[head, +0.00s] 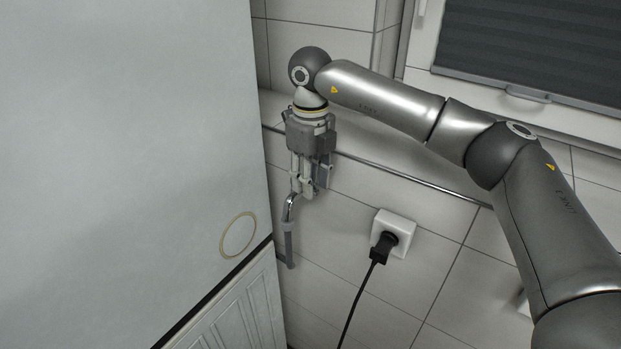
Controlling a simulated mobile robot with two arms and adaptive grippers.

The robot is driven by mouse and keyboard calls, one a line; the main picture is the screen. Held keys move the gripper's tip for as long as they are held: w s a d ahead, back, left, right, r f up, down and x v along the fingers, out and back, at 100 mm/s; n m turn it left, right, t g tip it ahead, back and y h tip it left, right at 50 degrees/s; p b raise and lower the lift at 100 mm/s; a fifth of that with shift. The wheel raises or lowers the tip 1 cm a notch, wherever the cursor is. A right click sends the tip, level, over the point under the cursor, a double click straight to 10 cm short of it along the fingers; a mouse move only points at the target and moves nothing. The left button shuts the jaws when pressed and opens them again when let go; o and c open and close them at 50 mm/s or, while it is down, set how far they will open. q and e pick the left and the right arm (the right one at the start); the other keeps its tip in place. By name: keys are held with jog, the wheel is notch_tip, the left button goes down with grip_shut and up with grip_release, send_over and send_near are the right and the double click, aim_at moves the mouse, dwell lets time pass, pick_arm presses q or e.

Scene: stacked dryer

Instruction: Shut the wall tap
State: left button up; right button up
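The wall tap (291,207) shows in the head view as a curved chrome pipe close to the tiled wall, beside the large white appliance. A grey hose (289,245) hangs down from its end. My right gripper (311,186) points down right above the tap, with its fingers at or just in front of the tap's upper part. The fingers hide the tap's handle and body, so I cannot tell how the handle is turned or whether the fingers touch it. I cannot tell whether the fingers are open or shut. My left gripper is out of view.
The tall white appliance (120,130) fills the left side, its edge close to my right gripper. A white wall socket (400,226) with a black plug (383,247) and hanging cable sits right of the tap. A ledge and window blind (540,50) are behind my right arm.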

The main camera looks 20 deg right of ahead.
notch_tip(320, 180, up, 12)
dwell(0.6)
jog(key=shift+f, duration=0.1)
dwell(0.4)
